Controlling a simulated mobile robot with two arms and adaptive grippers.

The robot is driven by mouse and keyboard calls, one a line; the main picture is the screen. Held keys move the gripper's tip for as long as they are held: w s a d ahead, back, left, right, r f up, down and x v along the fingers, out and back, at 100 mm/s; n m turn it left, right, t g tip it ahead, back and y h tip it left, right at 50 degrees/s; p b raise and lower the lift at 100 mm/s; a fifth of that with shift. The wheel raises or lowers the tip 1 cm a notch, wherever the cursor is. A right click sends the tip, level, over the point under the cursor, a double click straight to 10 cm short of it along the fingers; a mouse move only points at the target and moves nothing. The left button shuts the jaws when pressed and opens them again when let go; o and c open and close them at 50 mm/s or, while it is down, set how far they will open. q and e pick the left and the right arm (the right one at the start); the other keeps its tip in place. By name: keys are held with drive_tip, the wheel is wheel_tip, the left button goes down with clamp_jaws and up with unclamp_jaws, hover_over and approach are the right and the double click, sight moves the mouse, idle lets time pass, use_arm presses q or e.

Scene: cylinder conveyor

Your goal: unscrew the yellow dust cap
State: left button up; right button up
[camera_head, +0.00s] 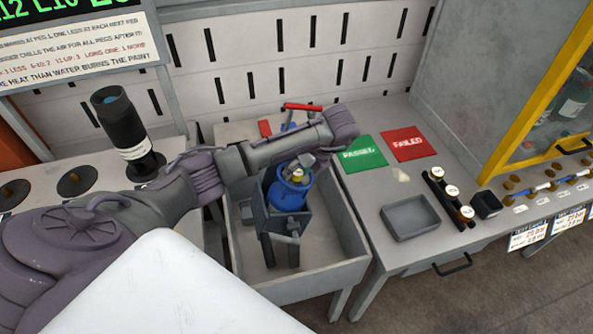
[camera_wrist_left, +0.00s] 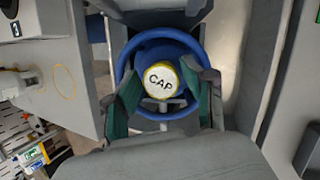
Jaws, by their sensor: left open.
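The yellow dust cap (camera_head: 298,174) sits on top of the blue cylinder (camera_head: 288,193), which stands in a dark holder (camera_head: 277,222) in the grey basin. In the left wrist view the cap (camera_wrist_left: 161,79) faces the camera, with the word CAP on its white top and the cylinder's blue ring (camera_wrist_left: 160,42) around it. My left gripper (camera_head: 304,163) is over the cylinder's top, pointing down. In the wrist view its open fingers (camera_wrist_left: 162,88) stand on either side of the cap; whether they touch it I cannot tell. My right gripper is not in view.
The grey basin (camera_head: 350,262) has raised walls. A red handle (camera_head: 303,106) shows behind my arm. The table to the right holds a green mat (camera_head: 363,154), a red mat (camera_head: 408,144), a grey tray (camera_head: 410,217) and a rack of small capped items (camera_head: 447,198). A black cylinder (camera_head: 124,128) stands left.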

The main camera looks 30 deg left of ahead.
use_arm(q)
drive_tip(key=shift+w+d+r+p, duration=0.1)
drive_tip(key=shift+w+r+p, duration=0.1)
drive_tip(key=shift+r, duration=0.3)
drive_tip(key=shift+w+d+r+p, duration=0.1)
drive_tip(key=shift+r+p, duration=0.1)
drive_tip(key=shift+r, duration=0.3)
drive_tip(key=shift+f, duration=0.1)
drive_tip(key=shift+s+a+f+b, duration=0.1)
drive_tip(key=shift+s+f+b, duration=0.1)
drive_tip(key=shift+f+b, duration=0.35)
drive_tip(key=shift+s+a+f+b, duration=0.1)
drive_tip(key=shift+s+f+b, duration=0.15)
drive_tip(key=shift+f, duration=0.4)
drive_tip(key=shift+w, duration=0.1)
drive_tip(key=shift+w+a+r, duration=0.1)
drive_tip(key=shift+a, duration=0.05)
